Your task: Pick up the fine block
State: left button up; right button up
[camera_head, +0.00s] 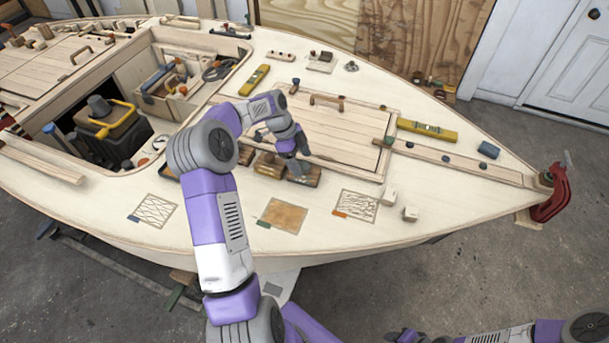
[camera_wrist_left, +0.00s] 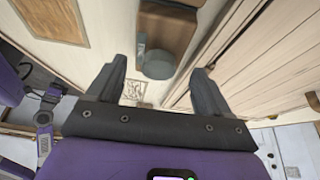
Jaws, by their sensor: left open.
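My left gripper (camera_head: 297,172) is over the deck, pointing down at a row of wooden blocks beside the hatch. In the left wrist view its two fingers (camera_wrist_left: 158,72) are apart, with a brown wooden block (camera_wrist_left: 168,28) with a round grey knob ahead of them. In the head view this block (camera_head: 313,177) is partly hidden by the gripper. No label is readable, so I cannot tell which is the fine block. My right gripper (camera_head: 405,336) is at the bottom edge, unclear.
A raised plank hatch (camera_head: 335,135) with a handle lies behind the blocks. A yellow level (camera_head: 427,130) and an open cockpit (camera_head: 100,125) with tools flank the area.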

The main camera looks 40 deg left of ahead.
aim_at(303, 164)
pick_arm(q)
jog(key=b+x, duration=0.1)
jog(key=x, duration=0.4)
jog(key=shift+r, duration=0.1)
jog(key=c, duration=0.9)
jog(key=shift+o, duration=0.2)
notch_tip(303, 164, up, 10)
jog(key=shift+p, duration=1.1)
